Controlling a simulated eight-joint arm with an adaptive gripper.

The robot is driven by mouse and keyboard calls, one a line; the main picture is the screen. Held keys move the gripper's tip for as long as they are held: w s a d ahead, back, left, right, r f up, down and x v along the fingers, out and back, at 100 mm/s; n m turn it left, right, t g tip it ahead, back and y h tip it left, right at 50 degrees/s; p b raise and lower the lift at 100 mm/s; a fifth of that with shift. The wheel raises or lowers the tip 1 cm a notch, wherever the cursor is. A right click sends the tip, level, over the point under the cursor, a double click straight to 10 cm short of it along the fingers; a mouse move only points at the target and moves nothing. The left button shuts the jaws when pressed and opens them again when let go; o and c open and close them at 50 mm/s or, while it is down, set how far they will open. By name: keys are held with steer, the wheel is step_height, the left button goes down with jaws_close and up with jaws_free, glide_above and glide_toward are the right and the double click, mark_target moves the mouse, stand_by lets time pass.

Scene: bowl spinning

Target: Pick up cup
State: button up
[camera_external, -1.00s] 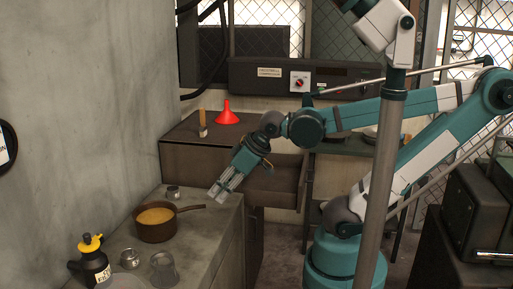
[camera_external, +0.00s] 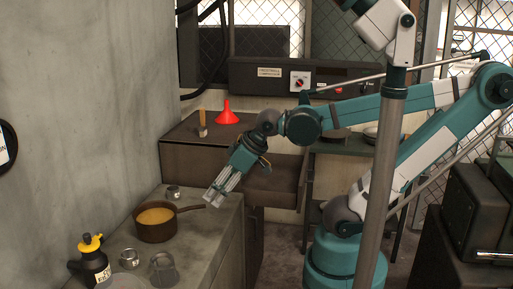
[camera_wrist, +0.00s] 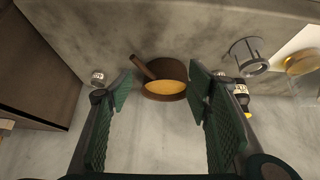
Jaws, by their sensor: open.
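A grey, see-through or metallic cup (camera_external: 163,268) stands upright on the grey counter at the lower left in the external view. In the wrist view, it is the grey open-topped cup (camera_wrist: 246,55) right of the fingers. My gripper (camera_external: 212,203) is above the counter's right edge, beyond the cup and well apart from it. In the wrist view, my gripper (camera_wrist: 162,95) has its two green-padded fingers spread, with nothing held between them.
A brown pot (camera_external: 155,232) of yellow contents sits left of my gripper, its handle pointing towards it. A small can (camera_external: 173,192) is behind the pot. A black and yellow bottle (camera_external: 97,270) and small jar (camera_external: 129,259) stand left of the cup. The concrete wall (camera_external: 70,120) borders the counter.

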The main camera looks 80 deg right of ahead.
steer(key=w+a+r+n+g+p, duration=0.2)
steer(key=w+a+r+n+p, duration=0.15)
steer(key=w, duration=0.45)
steer(key=n+g+p, duration=0.5)
steer(key=n+p, duration=0.6)
steer(key=n, duration=0.1)
glide_above(126, 260)
steer(key=s+a, duration=0.1)
steer(key=s, duration=0.1)
step_height(126, 260, down, 12)
steer(key=shift+w+a+r, duration=0.15)
steer(key=shift+w+a, duration=0.05)
steer(key=shift+f, duration=1.3)
steer(key=shift+f, duration=0.1)
steer(key=shift+s+f+b, duration=0.1)
steer(key=shift+f+b, duration=0.4)
steer(key=shift+f, duration=2)
